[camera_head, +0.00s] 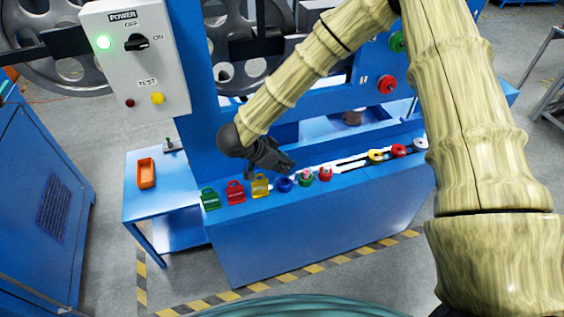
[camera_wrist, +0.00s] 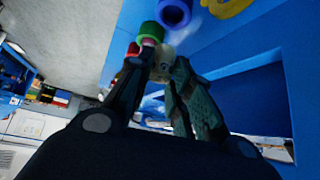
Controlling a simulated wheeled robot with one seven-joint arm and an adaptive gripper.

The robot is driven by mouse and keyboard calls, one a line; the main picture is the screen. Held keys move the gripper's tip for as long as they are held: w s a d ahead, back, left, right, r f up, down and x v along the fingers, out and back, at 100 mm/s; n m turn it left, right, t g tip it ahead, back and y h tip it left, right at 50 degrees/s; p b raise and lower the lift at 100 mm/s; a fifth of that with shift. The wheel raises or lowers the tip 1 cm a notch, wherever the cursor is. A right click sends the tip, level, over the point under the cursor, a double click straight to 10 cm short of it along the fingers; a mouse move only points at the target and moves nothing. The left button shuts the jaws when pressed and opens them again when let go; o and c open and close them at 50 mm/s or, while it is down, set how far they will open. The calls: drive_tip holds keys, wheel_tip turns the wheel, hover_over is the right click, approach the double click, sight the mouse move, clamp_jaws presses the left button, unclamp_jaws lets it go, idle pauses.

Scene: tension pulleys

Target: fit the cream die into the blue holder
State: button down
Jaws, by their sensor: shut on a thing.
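My gripper (camera_head: 288,166) reaches over the ledge of the blue machine. In the wrist view, my gripper (camera_wrist: 164,66) is shut on the cream die (camera_wrist: 163,56), a pale rounded piece partly covered by the fingers. The die cannot be made out in the head view. The blue holder (camera_head: 285,184), a short ring-shaped cup, stands on the ledge just below and beside the fingertips. In the wrist view the blue holder (camera_wrist: 174,12) is at the top edge, its dark opening showing. The die appears apart from the holder.
A green holder (camera_head: 306,181) and a red one (camera_head: 325,174) stand right of the blue holder. Green (camera_head: 210,199), red (camera_head: 235,192) and yellow (camera_head: 260,186) padlock-shaped pieces stand left. Yellow, red and white rings lie farther right. An orange tray (camera_head: 146,173) is on the side table.

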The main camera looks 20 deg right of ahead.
drive_tip(key=b, duration=0.4)
hover_over(289, 182)
drive_tip(key=a, duration=0.2)
drive_tip(key=shift+a+f, duration=0.2)
drive_tip(key=shift+f, duration=1.9)
drive_tip(key=shift+s+f+p, duration=0.1)
drive_tip(key=shift+f+p, duration=0.15)
drive_tip(key=shift+p, duration=0.25)
drive_tip(key=shift+a+r+p, duration=0.1)
drive_tip(key=shift+p, duration=1)
drive_tip(key=shift+f, duration=1)
drive_tip(key=shift+s+f, duration=0.2)
drive_tip(key=shift+f, duration=0.15)
drive_tip(key=c, duration=1.2)
unclamp_jaws()
drive_tip(key=shift+f, duration=0.15)
drive_tip(key=shift+w, duration=0.1)
drive_tip(key=shift+a+r, duration=0.15)
drive_tip(key=shift+r, duration=0.2)
drive_tip(key=v, duration=1.1)
drive_tip(key=shift+a+r, duration=0.15)
drive_tip(key=shift+r, duration=0.1)
